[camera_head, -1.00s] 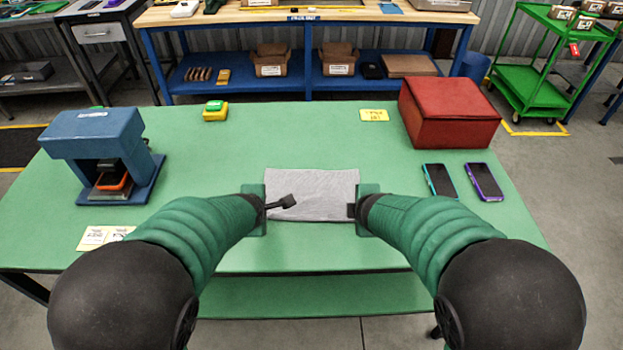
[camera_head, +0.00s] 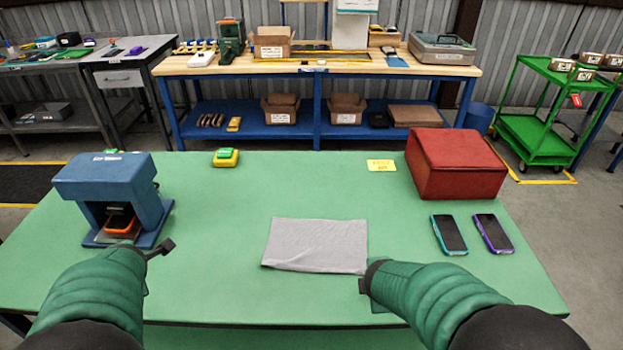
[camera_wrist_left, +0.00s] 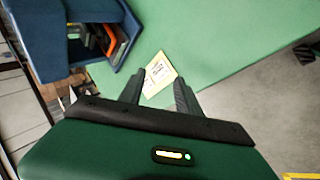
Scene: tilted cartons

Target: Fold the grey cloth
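The grey cloth (camera_head: 316,246) lies flat on the green table as a slightly skewed rectangle in the head view. My left gripper (camera_head: 160,248) is well to the left of the cloth, near the front of the blue press-like device. The left wrist view shows its two fingers (camera_wrist_left: 160,78) spread apart with nothing between them; a paper card on the table shows beyond. My right arm ends just off the cloth's near right corner. The right gripper (camera_head: 366,285) is mostly hidden behind its wrist, so its fingers cannot be made out.
The blue device (camera_head: 112,190) stands at the table's left; it also shows in the left wrist view (camera_wrist_left: 60,35). A red box (camera_head: 455,165), two phones (camera_head: 449,234) (camera_head: 493,233) and a yellow label (camera_head: 381,166) are at the right.

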